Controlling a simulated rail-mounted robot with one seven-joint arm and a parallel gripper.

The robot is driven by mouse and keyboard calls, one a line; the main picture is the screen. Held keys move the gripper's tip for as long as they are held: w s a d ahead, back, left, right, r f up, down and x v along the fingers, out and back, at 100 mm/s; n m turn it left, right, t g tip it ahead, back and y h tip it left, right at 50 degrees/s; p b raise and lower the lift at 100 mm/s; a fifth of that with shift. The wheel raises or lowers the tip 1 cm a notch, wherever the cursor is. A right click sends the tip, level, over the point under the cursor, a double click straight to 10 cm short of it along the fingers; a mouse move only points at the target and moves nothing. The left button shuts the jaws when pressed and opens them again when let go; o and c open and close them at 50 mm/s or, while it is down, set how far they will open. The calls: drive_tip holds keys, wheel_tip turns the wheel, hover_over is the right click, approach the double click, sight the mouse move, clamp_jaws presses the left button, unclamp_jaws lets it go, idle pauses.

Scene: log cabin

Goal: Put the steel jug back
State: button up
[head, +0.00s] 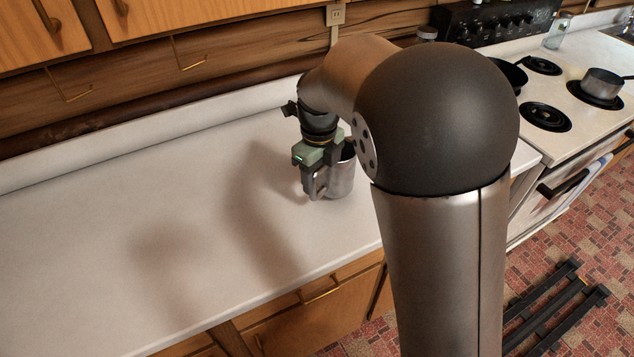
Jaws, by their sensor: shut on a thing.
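The steel jug (342,179) is upright at the white counter (130,220), in the middle of the head view. Its handle side faces left toward my gripper (309,188). My gripper points down and is shut on the jug at its handle. The upper rim of the jug is partly hidden by my gripper and arm. I cannot tell whether the jug's base touches the counter or is slightly above it.
The counter to the left is clear, with shadows on it. A stove (590,110) with a saucepan (602,84) and a dark pan (510,72) stands at right. Two hooks (190,58) hang on the back wall. A small jar (428,34) stands behind my arm.

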sight(317, 192)
drive_tip(key=shift+a+f, duration=0.15)
drive_tip(key=shift+f, duration=0.75)
drive_tip(key=shift+a+f, duration=0.1)
drive_tip(key=shift+f, duration=0.75)
drive_tip(key=shift+f, duration=0.15)
drive_tip(key=o, duration=1.5)
drive_tip(key=shift+o, duration=0.2)
